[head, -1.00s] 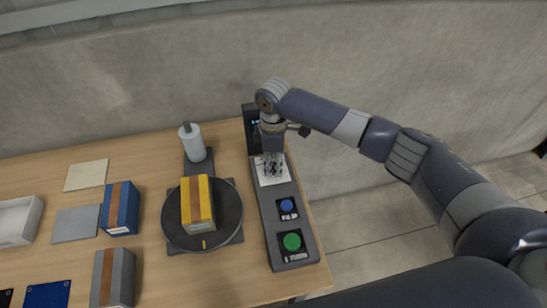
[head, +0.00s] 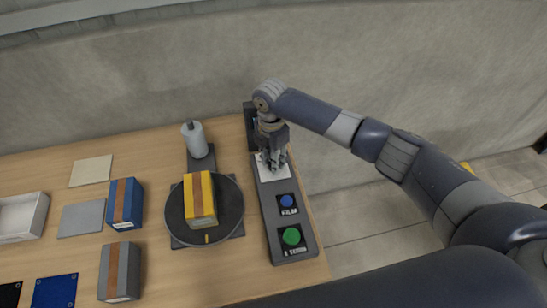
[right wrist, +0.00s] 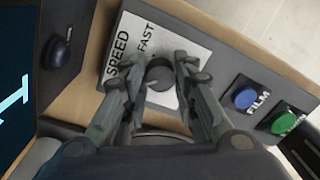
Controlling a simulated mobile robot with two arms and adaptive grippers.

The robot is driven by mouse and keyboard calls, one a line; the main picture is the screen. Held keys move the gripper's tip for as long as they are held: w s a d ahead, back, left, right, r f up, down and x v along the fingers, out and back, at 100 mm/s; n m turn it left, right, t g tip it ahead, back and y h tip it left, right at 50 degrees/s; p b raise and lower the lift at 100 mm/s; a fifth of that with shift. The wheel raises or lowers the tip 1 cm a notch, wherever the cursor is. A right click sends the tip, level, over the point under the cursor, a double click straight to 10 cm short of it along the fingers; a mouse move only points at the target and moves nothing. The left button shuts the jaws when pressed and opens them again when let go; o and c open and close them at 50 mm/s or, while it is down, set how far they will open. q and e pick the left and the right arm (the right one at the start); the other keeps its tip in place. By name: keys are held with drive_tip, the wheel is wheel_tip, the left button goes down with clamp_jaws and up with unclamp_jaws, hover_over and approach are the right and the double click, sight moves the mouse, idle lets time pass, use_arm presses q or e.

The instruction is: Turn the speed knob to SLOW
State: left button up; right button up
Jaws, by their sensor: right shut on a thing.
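The dark round speed knob (right wrist: 159,74) sits on a white plate (right wrist: 170,35) with the words SPEED and FAST, in the right wrist view. A small light mark shows on the knob's near side. My right gripper (right wrist: 160,78) is shut on the knob, a finger on each side. In the head view my right gripper (head: 273,166) points down over the white plate (head: 266,177) on the dark control panel (head: 268,212). There its fingers hide the knob. The word SLOW is not visible. My left gripper is not in view.
A blue button (head: 287,201) and a green button (head: 291,236) are on the same panel. Left of it, a yellow box (head: 196,199) stands on a round black turntable (head: 235,204), with a grey-white cylinder (head: 195,142) behind. A dark screen (right wrist: 14,85) is beside the gripper.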

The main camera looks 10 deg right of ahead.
drive_tip(key=shift+n, duration=0.3)
drive_tip(key=o, duration=1)
drive_tip(key=shift+o, duration=0.2)
drive_tip(key=shift+r, duration=0.1)
wheel_tip(320, 180, up, 12)
drive_tip(key=shift+w+a, duration=0.2)
drive_tip(key=shift+w, duration=0.1)
drive_tip(key=shift+f, duration=0.2)
